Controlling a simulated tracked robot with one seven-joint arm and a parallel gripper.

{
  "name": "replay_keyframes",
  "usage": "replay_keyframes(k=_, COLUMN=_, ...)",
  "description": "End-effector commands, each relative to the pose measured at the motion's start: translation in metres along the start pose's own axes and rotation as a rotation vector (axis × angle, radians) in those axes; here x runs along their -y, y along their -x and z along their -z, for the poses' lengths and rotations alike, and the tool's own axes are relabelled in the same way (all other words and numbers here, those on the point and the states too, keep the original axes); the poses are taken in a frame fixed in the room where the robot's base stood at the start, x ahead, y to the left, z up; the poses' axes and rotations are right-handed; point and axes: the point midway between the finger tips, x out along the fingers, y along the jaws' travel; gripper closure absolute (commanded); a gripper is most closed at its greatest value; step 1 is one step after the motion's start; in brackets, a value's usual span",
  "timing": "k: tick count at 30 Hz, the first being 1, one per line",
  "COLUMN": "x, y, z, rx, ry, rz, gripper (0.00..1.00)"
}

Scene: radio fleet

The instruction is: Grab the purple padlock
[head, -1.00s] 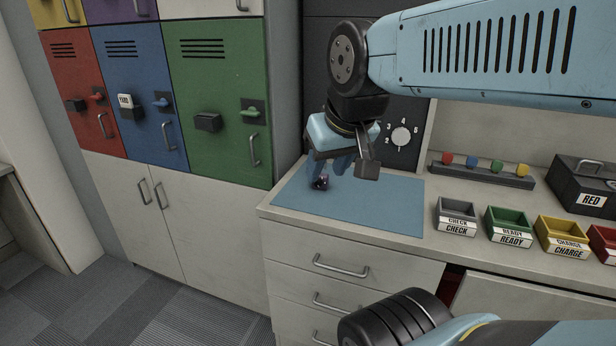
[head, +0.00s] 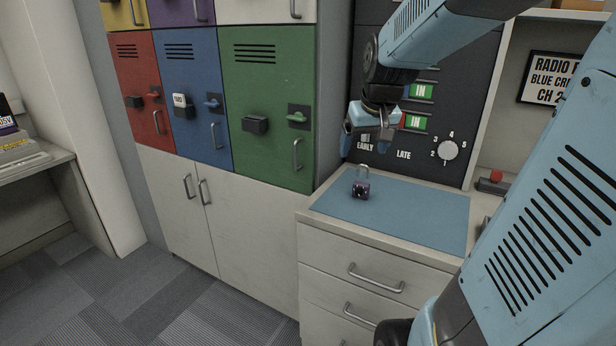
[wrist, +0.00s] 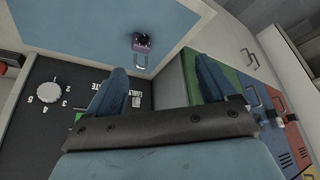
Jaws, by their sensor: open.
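The purple padlock (head: 360,189) stands on the blue mat (head: 408,216) on the counter, its silver shackle pointing up. It also shows in the wrist view (wrist: 142,42), near the top, beyond the fingers and apart from them. My gripper (head: 365,150) is above and behind the padlock, near the dark panel, with nothing between its fingers. In the wrist view its two blue fingers (wrist: 165,90) are spread wide apart. The padlock is fully clear of the gripper.
Colored lockers, including a green one (head: 268,110), stand left of the counter. A dark panel (head: 430,115) with a white dial (head: 448,150) rises behind the mat. The mat around the padlock is clear.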

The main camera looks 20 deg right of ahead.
Motion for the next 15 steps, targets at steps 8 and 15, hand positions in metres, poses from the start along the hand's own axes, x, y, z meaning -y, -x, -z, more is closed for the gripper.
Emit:
replay_keyframes(k=8, x=-0.042, y=-0.053, z=0.044, rx=0.028, ry=-0.041, rz=-0.009, gripper=0.15)
replay_keyframes(k=15, x=-0.060, y=-0.074, z=0.058, rx=0.033, ry=-0.057, rz=-0.011, gripper=0.15)
